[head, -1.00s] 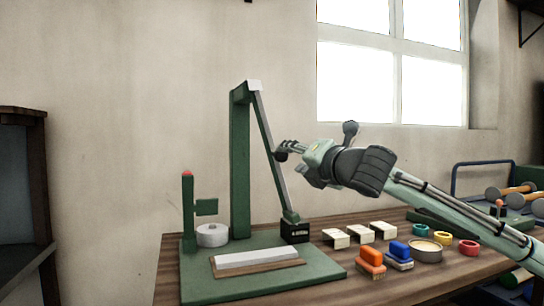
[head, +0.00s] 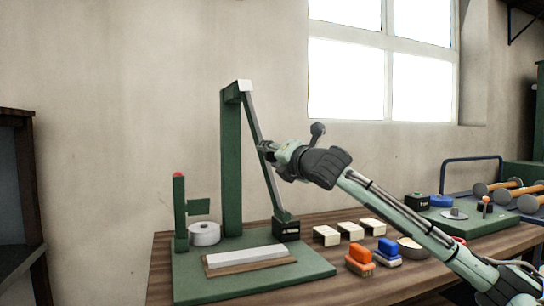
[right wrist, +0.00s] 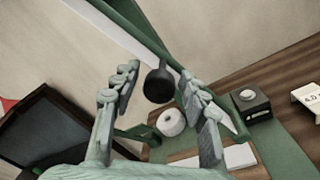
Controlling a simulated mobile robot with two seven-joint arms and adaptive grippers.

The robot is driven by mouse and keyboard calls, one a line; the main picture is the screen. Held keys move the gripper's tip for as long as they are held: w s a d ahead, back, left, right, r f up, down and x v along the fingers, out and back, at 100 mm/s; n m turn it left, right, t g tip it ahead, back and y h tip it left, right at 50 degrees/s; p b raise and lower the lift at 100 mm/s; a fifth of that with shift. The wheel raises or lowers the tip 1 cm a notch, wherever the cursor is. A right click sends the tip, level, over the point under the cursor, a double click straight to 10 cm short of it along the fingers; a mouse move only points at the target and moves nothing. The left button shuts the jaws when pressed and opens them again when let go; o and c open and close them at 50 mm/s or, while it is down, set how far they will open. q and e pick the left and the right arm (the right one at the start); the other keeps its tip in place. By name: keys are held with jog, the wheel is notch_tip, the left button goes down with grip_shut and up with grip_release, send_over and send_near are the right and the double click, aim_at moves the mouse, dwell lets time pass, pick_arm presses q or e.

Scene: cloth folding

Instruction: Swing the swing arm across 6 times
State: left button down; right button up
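The swing arm (head: 254,120) is a slim grey-and-green bar hanging from the top of a green post (head: 231,165). It slants down to the right, ending at a black block (head: 286,229). In the right wrist view the bar (right wrist: 195,75) runs diagonally, with a black round knob (right wrist: 159,84) before it. My right gripper (head: 264,149) is at the bar's middle, on its right side. In the right wrist view its fingers (right wrist: 158,97) are apart on both sides of the knob, with gaps showing. My left gripper is not in view.
A green base (head: 190,288) carries a whitish slab (head: 245,257), a white roll (head: 205,233) and a short red-topped post (head: 180,212). Pale blocks (head: 327,235), an orange brush (head: 360,254) and a blue one (head: 387,247) lie on the wooden table (head: 335,290).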

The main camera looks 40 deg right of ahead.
grip_shut()
